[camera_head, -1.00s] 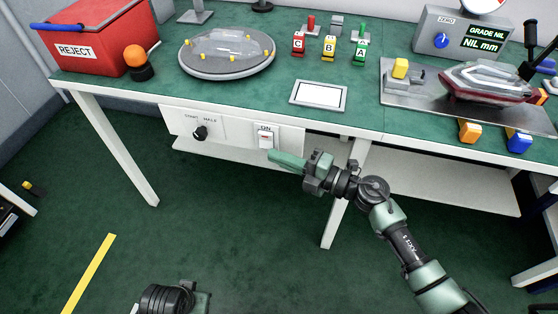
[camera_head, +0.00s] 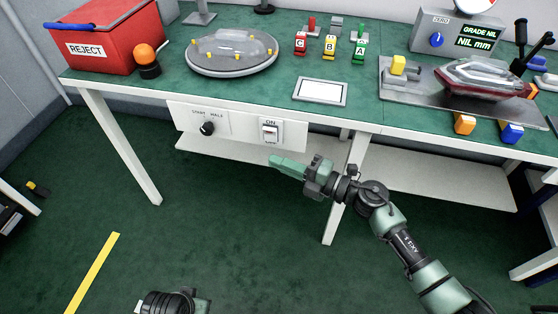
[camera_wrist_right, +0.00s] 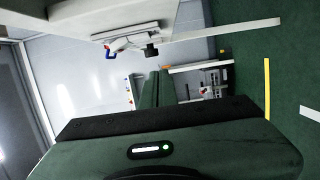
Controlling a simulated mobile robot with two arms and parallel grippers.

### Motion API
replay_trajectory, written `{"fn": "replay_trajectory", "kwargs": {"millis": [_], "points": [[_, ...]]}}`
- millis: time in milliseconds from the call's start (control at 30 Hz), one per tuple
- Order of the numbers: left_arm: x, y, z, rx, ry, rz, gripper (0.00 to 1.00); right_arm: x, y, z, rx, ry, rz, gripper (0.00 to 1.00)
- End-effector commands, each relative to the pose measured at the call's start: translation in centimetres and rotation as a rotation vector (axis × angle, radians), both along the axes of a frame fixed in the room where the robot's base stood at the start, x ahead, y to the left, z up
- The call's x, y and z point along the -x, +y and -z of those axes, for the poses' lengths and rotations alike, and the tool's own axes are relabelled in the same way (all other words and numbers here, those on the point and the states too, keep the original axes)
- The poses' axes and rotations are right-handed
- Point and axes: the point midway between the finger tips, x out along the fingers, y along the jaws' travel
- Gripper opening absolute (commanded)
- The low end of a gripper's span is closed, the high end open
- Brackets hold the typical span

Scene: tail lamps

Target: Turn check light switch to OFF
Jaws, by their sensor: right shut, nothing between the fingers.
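The check light switch (camera_head: 270,132) is a small white rocker on a white plate on the table's front panel. ON is printed above it, and a small label, probably OFF, shows below it. The rocker is too small to tell which way it is tipped. My right gripper (camera_head: 274,161) is shut and empty, its green fingertips just below the switch plate and apart from it in the picture. Its shut fingers (camera_wrist_right: 156,88) also show in the right wrist view. Part of my left arm shows at the bottom edge of the head view, but its gripper does not.
A black START/HALF knob (camera_head: 207,128) is left of the switch. A white lower shelf (camera_head: 235,155) runs under the panel, and a table leg (camera_head: 345,190) stands behind my right arm. The tabletop holds a red REJECT bin (camera_head: 115,35) and a round turntable (camera_head: 232,68).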

Motion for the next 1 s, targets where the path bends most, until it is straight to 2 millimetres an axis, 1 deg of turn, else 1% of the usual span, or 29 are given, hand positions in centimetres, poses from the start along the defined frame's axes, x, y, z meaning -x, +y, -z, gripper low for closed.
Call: {"fn": "replay_trajectory", "kwargs": {"millis": [33,167,400,600,767,1000], "points": [[0.2,0.0,0.3,-0.001,0.003,0.000,0.00,0.2,-0.6,0.1,0.003,0.001,0.002,0.00],[0.7,0.1,0.8,-0.002,0.015,0.001,0.00,1.3,-2.1,0.2,0.004,0.001,0.001,0.00],[-0.2,-0.1,0.4,0.001,-0.003,0.001,0.00,3.4,-5.4,0.3,0.003,0.004,0.001,0.00],[-0.3,-0.1,0.4,0.000,-0.004,0.001,0.00,4.8,-7.8,0.3,0.002,0.002,0.001,0.00],[-0.2,-0.1,0.5,0.001,-0.002,0.001,0.00,5.3,-8.5,0.2,0.001,0.001,0.000,0.00],[0.1,0.0,0.6,0.000,0.003,0.001,0.00,5.3,-8.5,0.2,0.000,0.000,0.000,0.00]]}}
